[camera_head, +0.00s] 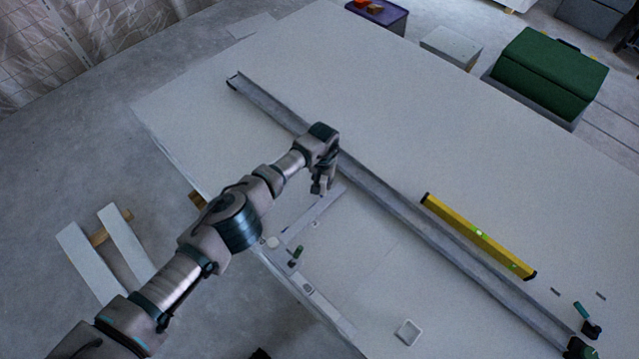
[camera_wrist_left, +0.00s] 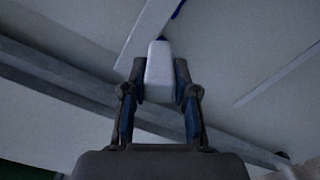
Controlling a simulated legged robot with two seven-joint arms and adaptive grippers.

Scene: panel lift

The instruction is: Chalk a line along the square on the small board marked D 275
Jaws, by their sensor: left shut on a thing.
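My left gripper (camera_head: 322,188) is shut on a pale, block-like piece, probably the chalk (camera_wrist_left: 158,72), just over the panel beside the long metal channel. The piece has a blue spot at its far end in the left wrist view. A light grey straight strip, probably the square (camera_head: 313,214), lies on the panel near the gripper; it also shows in the left wrist view (camera_wrist_left: 146,35), close to the held piece. A short dark blue mark (camera_wrist_left: 178,9) shows beside the strip. The small board's outline is faint, and no D 275 marking is legible. My right gripper is not in view.
The metal channel (camera_head: 395,208) crosses the large pale panel (camera_head: 420,100). A yellow level (camera_head: 478,236) lies beyond it. A green box (camera_head: 548,72) stands beyond the panel.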

